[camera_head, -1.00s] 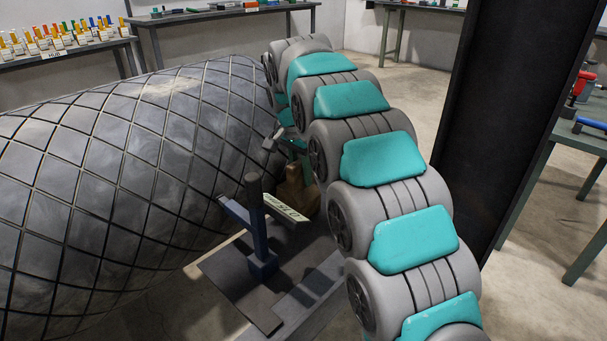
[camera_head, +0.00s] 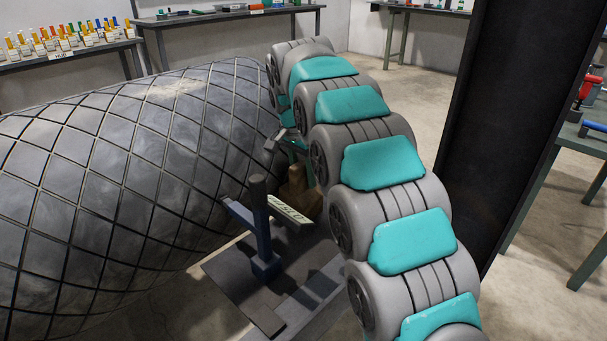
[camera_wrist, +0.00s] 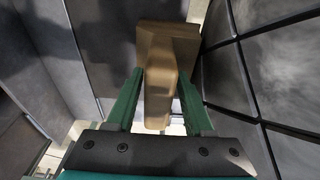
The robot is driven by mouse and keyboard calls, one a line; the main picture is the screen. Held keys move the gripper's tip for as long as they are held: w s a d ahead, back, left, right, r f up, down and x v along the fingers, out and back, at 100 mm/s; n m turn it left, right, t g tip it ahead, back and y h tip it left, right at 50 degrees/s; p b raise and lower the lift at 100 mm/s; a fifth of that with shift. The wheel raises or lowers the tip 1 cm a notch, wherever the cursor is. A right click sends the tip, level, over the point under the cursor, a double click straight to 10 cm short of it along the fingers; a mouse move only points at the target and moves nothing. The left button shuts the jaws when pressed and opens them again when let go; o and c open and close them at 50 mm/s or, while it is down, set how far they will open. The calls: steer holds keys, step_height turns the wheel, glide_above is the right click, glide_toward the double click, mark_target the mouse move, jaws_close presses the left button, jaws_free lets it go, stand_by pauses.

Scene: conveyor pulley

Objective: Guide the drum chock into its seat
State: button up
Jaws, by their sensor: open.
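The drum chock, a brown wooden block (camera_head: 297,192), stands low beside the right end of the large dark drum (camera_head: 110,165). The drum has a diamond groove pattern. In the wrist view the chock (camera_wrist: 182,38) shows a wide far part and a narrower part reaching toward me. My gripper (camera_wrist: 162,92) is open, with one green finger on each side of that narrower part. I cannot tell whether either finger touches it. In the head view my arm hides most of the gripper. The chock's underside and its seat cannot be made out.
A blue stand with a dark post (camera_head: 261,225) and a lettered plate rises just left of my arm, on a dark base plate (camera_head: 235,290). A black column (camera_head: 515,120) stands close on the right. Benches with tools line the back and right.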

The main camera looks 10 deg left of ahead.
mark_target(302, 162)
steer(key=shift+r, duration=0.15)
steer(key=shift+r, duration=0.35)
steer(key=shift+s+a+r+p, duration=0.1)
steer(key=shift+r+p, duration=0.3)
steer(key=shift+r, duration=0.25)
steer(key=shift+s+a+r+p, duration=0.1)
steer(key=shift+r+p, duration=0.3)
steer(key=shift+r, duration=0.2)
steer(key=shift+o, duration=0.2)
steer(key=o, duration=0.5)
steer(key=shift+o, duration=1.1)
